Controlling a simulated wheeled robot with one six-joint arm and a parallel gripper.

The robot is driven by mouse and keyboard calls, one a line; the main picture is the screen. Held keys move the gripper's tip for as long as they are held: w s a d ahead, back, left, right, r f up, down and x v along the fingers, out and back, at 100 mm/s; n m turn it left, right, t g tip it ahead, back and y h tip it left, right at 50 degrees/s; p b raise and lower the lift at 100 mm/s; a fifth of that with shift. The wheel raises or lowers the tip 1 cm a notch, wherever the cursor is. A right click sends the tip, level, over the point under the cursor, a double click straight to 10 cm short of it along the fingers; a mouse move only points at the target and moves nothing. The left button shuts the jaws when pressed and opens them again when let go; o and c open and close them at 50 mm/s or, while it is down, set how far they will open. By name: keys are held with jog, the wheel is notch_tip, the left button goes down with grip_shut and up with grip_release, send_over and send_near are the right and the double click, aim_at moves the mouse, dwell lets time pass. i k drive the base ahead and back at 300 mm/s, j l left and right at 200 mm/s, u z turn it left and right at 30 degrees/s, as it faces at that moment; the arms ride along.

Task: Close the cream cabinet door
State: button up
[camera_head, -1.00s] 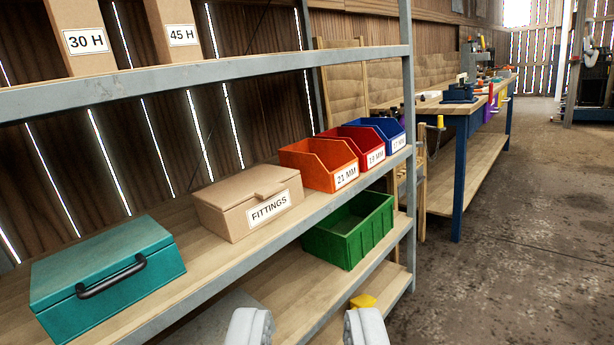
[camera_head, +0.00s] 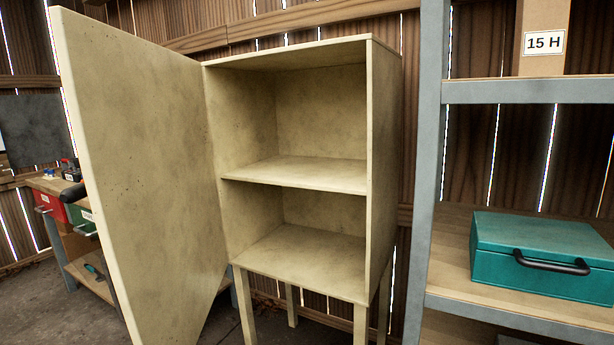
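The cream cabinet (camera_head: 384,150) stands on legs in the middle of the view. Its front is open and shows two empty compartments split by one shelf (camera_head: 300,172). The cream cabinet door (camera_head: 140,170) is hinged on the cabinet's left side and swung wide open, towards me and to the left. A dark rounded piece (camera_head: 73,193) sticks out past the door's outer edge; it looks like a handle, mostly hidden behind the door. My gripper is not in view.
A grey metal rack (camera_head: 430,170) stands close on the cabinet's right, with a teal box (camera_head: 540,250) on its shelf. A workbench with red (camera_head: 50,206) and green (camera_head: 83,221) drawers is partly hidden behind the door. Bare floor (camera_head: 30,300) shows at lower left.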

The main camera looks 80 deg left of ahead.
aim_at(136, 106)
jog(key=k+j+u, duration=0.25)
jog(key=k, duration=0.2)
jog(key=k+j+u, duration=0.35)
jog(key=u, duration=1.55)
jog(key=k+l+u, duration=0.1)
jog(key=k+l, duration=0.2)
jog(key=k, duration=0.15)
